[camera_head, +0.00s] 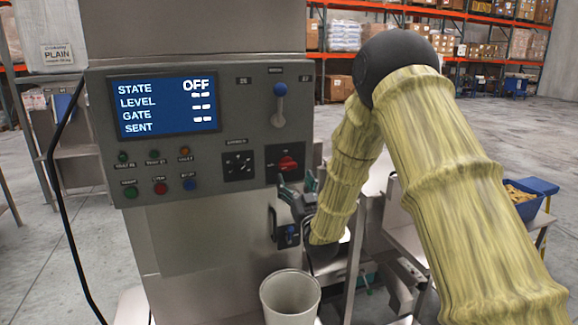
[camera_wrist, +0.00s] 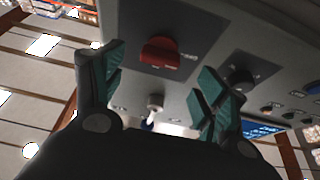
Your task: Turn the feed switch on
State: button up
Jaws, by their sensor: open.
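A grey control panel (camera_head: 220,145) on the machine holds the switches; their labels are too small to read, so I cannot tell which one is marked feed. A red rotary switch (camera_head: 287,162) on a black plate sits at its lower right, with its grip roughly level. My gripper (camera_head: 297,188) is open and empty just below it. In the wrist view the red switch (camera_wrist: 163,52) appears between and beyond the open fingers (camera_wrist: 158,75), apart from them. The blue display (camera_head: 167,104) reads STATE OFF, with dashes on the LEVEL, GATE and SENT lines.
A white bucket (camera_head: 290,297) stands below my gripper. A blue bin (camera_head: 530,200) is at right.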

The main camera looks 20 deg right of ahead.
aim_at(287, 165)
jog(key=shift+p+x, duration=1)
jog(key=shift+x, duration=1.9)
jog(key=shift+c, duration=0.4)
jog(key=shift+f, duration=0.1)
jog(key=c, duration=0.9)
